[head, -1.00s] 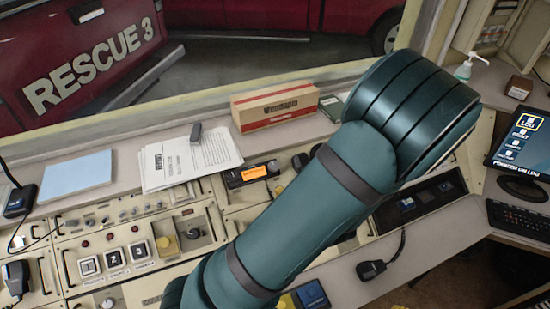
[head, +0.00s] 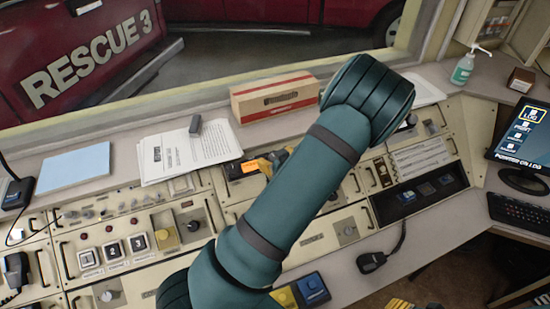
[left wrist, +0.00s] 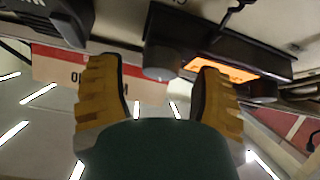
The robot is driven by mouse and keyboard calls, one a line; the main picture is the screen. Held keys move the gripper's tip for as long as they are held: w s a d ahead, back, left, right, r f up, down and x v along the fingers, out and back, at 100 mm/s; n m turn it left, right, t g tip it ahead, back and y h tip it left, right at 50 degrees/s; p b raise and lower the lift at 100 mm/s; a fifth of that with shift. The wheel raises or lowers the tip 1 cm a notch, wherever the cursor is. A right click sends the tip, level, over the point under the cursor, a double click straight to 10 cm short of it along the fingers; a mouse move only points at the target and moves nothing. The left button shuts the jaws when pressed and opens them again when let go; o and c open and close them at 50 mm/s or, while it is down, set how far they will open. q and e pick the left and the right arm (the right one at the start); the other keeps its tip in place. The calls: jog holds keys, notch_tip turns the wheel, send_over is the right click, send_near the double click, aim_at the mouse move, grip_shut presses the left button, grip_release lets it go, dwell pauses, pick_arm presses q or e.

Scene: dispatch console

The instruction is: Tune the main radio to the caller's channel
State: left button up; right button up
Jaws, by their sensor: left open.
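A black radio with an orange lit display (head: 243,168) sits on the console, behind the middle of the desk. In the left wrist view its orange display (left wrist: 222,69) and a dark round knob (left wrist: 161,60) on its face show close up. My left gripper (head: 272,160) is at the right end of the radio, mostly hidden by my forearm. In the left wrist view the yellow fingers of my left gripper (left wrist: 160,88) are spread apart, with the knob in line with the gap between them. I cannot tell whether they touch it. The display's text is unreadable.
A cardboard box (head: 275,98) stands on the ledge behind the radio, with papers (head: 185,153) to its left. A hand microphone (head: 371,262) lies at the front right. A monitor (head: 520,140) and sanitizer bottle (head: 463,70) stand at the right.

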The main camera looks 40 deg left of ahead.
pick_arm(q)
jog(key=shift+a, duration=0.15)
jog(key=shift+o, duration=0.2)
grip_shut()
jog(key=shift+m+t, duration=0.3)
jog(key=shift+m, duration=0.2)
jog(key=m+t+h, duration=0.1)
jog(key=m, duration=0.2)
jog(key=shift+m+t+h+b, duration=0.15)
jog(key=shift+m+t+h, duration=0.4)
jog(key=shift+m, duration=0.5)
jog(key=shift+m+t+h+b, duration=0.15)
jog(key=shift+m+t+h, duration=0.4)
jog(key=shift+m, duration=0.5)
jog(key=shift+r, duration=0.1)
